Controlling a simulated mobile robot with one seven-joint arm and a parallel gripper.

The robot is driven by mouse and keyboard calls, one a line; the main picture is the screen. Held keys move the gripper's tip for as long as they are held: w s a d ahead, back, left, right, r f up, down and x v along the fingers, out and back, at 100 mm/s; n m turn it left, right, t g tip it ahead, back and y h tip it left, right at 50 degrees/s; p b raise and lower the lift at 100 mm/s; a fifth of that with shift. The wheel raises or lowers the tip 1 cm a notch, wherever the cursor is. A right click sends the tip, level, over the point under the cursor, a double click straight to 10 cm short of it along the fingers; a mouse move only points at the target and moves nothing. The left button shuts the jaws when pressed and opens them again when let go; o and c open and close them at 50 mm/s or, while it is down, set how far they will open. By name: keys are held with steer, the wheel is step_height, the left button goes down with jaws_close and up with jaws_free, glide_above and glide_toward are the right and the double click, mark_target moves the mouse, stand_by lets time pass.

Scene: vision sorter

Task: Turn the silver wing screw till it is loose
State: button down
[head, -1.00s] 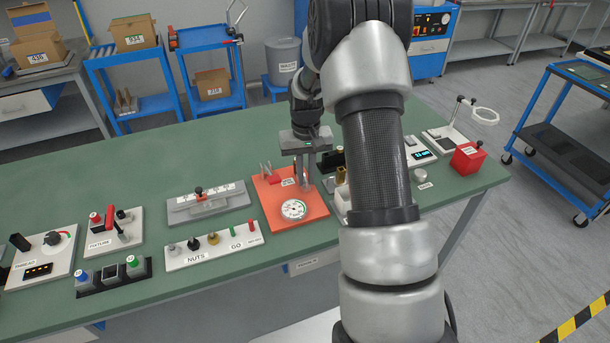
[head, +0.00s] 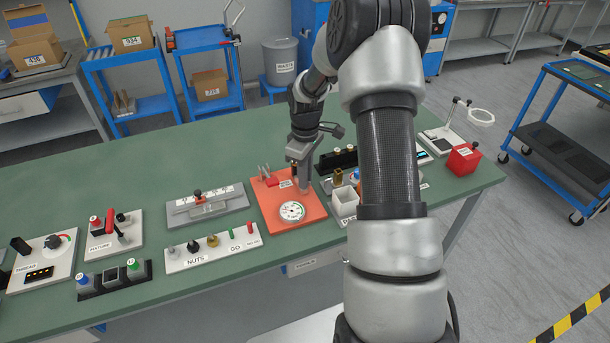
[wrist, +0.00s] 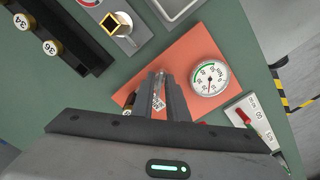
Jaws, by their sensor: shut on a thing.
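My gripper (head: 302,186) points down over the orange plate (head: 262,200), at the right of its red clamp piece (head: 271,182). It is shut on the silver wing screw, which the fingers almost wholly hide. In the wrist view the fingers of my gripper (wrist: 160,80) stand close together over the orange plate (wrist: 190,48), with a small white label partly showing between them. A round white dial (head: 292,211) lies on the front of the plate; in the wrist view the dial (wrist: 210,77) is right of the fingers.
A white tray (head: 346,203) and a brass piece (head: 338,177) stand close right of the plate. Green table (head: 130,200) behind the left fixtures is clear.

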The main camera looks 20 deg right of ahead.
steer(key=shift+n, duration=1.1)
steer(key=c, duration=2)
jaws_free()
step_height(320, 180, up, 17)
steer(key=shift+r+p, duration=0.15)
steer(key=shift+p, duration=0.75)
